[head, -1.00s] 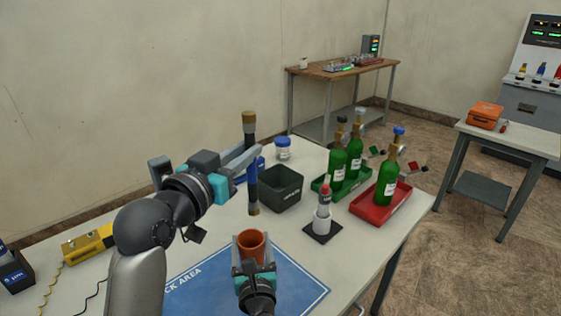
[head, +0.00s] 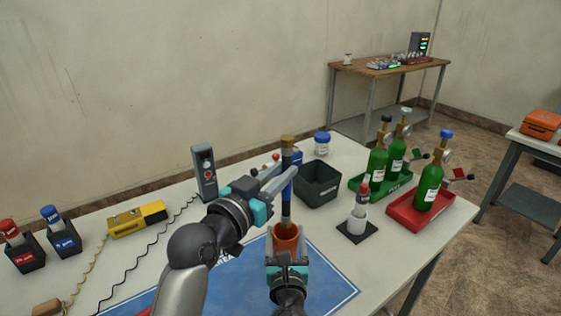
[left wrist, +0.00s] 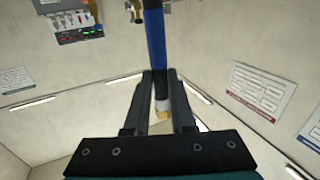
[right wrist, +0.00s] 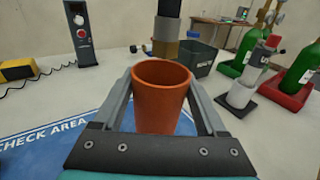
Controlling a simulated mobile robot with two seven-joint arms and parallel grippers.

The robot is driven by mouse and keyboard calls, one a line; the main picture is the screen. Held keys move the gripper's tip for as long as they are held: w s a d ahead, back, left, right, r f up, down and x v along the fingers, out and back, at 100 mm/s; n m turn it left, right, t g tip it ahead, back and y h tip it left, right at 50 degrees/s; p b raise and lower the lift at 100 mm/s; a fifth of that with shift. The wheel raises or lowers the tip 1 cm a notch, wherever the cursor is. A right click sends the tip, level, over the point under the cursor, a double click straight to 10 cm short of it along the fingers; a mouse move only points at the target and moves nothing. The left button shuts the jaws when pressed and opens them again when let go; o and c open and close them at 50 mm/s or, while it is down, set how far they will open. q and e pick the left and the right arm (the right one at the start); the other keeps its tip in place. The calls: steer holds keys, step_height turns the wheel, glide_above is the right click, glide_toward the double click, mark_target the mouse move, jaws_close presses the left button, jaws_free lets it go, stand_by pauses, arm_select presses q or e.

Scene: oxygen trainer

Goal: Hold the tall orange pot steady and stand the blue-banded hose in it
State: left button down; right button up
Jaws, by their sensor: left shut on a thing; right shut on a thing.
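The tall orange pot (head: 286,240) stands upright at the edge of the blue check-area mat. My right gripper (head: 286,258) is shut on it; its fingers flank the pot (right wrist: 161,100) in the right wrist view. My left gripper (head: 287,177) is shut on the blue-banded hose (head: 287,190) and holds it upright over the pot. The hose has dark sections and brass ends. Its lower brass end (right wrist: 166,48) appears just above the pot's far rim in the right wrist view.
A dark open bin (head: 318,185) stands behind the pot, with a blue-lidded jar (head: 322,144) beyond. A white holder on a black base (head: 357,225) is to the right. Green bottles stand in green and red (head: 405,212) trays.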

mark_target(284, 210)
arm_select(q)
steer(key=shift+f, duration=4.9)
steer(key=c, duration=0.7)
jaws_free()
steer(key=shift+f, duration=0.15)
steer(key=shift+s, duration=0.1)
steer(key=v, duration=1.2)
arm_select(e)
steer(key=o, duration=1.3)
